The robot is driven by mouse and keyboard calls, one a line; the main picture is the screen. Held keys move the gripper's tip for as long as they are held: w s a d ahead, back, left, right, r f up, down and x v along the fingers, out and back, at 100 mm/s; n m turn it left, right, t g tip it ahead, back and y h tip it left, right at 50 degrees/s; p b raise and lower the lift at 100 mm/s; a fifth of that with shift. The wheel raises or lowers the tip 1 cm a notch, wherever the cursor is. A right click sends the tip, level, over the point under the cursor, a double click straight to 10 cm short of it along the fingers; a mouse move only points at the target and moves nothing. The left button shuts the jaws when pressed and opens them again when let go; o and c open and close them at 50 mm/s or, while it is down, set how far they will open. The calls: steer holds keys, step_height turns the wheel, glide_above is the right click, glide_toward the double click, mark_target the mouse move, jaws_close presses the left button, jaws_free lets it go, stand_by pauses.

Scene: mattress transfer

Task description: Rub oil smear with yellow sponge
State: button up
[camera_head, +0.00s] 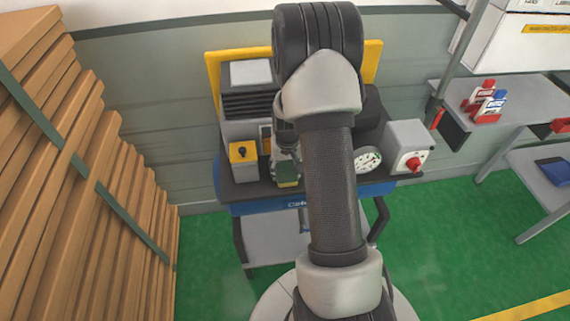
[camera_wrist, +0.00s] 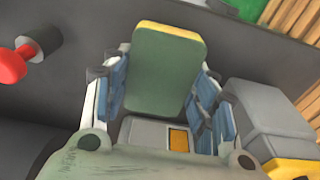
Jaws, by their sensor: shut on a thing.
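The sponge shows a dark green face and a yellow edge in the wrist view (camera_wrist: 165,70). It sits between the two fingers of my gripper (camera_wrist: 160,85), which is shut on it. In the head view the sponge (camera_head: 288,174) shows as a small green and yellow block, left of my arm and over the dark top of the workbench (camera_head: 240,190). I cannot tell whether the sponge touches the bench top. I cannot make out an oil smear in either view; my arm and the sponge hide part of the bench top.
A yellow-topped box with a black knob (camera_head: 243,160) stands left of my gripper. A round gauge (camera_head: 368,160) and a grey box with a red knob (camera_head: 406,147) stand right of my arm. A vented grey machine (camera_head: 248,100) stands behind. Stacked brown boards (camera_head: 80,180) fill the left side.

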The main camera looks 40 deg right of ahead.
mark_target(289, 190)
steer(key=shift+s+a+f+b, duration=0.15)
steer(key=shift+s+a, duration=0.4)
steer(key=shift+s, duration=0.3)
steer(key=shift+s+a+f+b, duration=0.1)
steer(key=shift+s+a, duration=0.4)
steer(key=shift+s, duration=0.35)
steer(key=shift+s+a+f+b, duration=0.15)
steer(key=shift+s+a, duration=0.4)
steer(key=shift+s, duration=0.3)
steer(key=shift+w+d+r+p, duration=0.1)
steer(key=shift+r+p, duration=2.15)
steer(key=shift+r, duration=0.9)
steer(key=shift+r+p, duration=1.05)
steer(key=shift+r, duration=0.45)
